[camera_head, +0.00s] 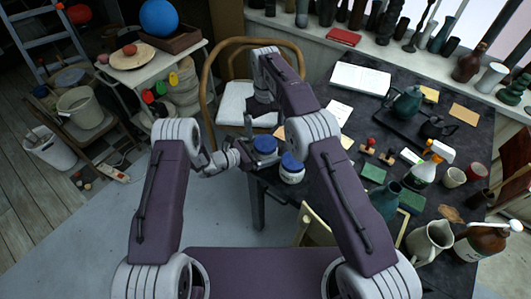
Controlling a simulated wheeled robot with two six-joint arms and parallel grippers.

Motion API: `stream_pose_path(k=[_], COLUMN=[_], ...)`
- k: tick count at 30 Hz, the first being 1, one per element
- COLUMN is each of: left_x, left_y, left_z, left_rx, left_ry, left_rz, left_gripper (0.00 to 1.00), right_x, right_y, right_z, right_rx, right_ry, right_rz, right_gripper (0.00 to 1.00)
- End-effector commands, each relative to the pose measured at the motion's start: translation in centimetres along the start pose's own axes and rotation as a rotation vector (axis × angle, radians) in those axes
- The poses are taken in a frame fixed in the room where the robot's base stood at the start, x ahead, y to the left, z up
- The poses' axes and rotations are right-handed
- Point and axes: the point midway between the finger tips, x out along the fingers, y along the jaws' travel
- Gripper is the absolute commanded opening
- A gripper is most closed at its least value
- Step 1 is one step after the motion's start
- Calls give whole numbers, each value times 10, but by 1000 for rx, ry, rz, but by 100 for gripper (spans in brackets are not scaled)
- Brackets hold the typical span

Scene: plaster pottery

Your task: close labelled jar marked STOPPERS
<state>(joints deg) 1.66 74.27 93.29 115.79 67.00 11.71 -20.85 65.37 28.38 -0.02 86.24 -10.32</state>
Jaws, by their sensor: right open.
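A white jar with a blue top (292,170) stands at the near left edge of the dark table, partly behind my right arm. A second blue-topped thing (265,144) is just behind and left of it, close to both grippers. I cannot tell whether that is a jar or a loose lid. The lettering on both is too small to read. My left gripper (246,156) reaches in from the left, beside the second blue thing. Its fingers are too small to judge, and contact is unclear. My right gripper (249,126) points down just above, open.
The dark table (318,190) carries a teapot (407,103), stamps (370,145), green blocks (374,173), bottles and a pale pitcher (430,240) to the right. A bentwood chair (207,75) stands behind my grippers. Open floor (95,240) lies to the left.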

Motion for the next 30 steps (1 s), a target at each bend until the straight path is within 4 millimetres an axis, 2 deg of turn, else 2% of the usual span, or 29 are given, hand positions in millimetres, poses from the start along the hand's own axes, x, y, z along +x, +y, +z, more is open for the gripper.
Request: stream_pose_path(k=[4,9,15,20,30], left_x=[-14,-50,-81,-90,-90], left_y=[1,2,1,0,0], left_z=[0,0,0,0,0], left_rx=[-1,-2,0,0,0], left_ry=[0,0,-1,-1,-1], left_rz=[3,5,3,1,0], left_gripper=[100,100,100,100,100], right_x=[0,2,3,3,3], right_y=[0,0,0,0,0], right_z=[0,0,0,0,0], right_rx=[0,0,0,0,0], right_ry=[0,0,0,0,0], right_rz=[0,0,0,0,0], right_gripper=[100,100,100,100,100])
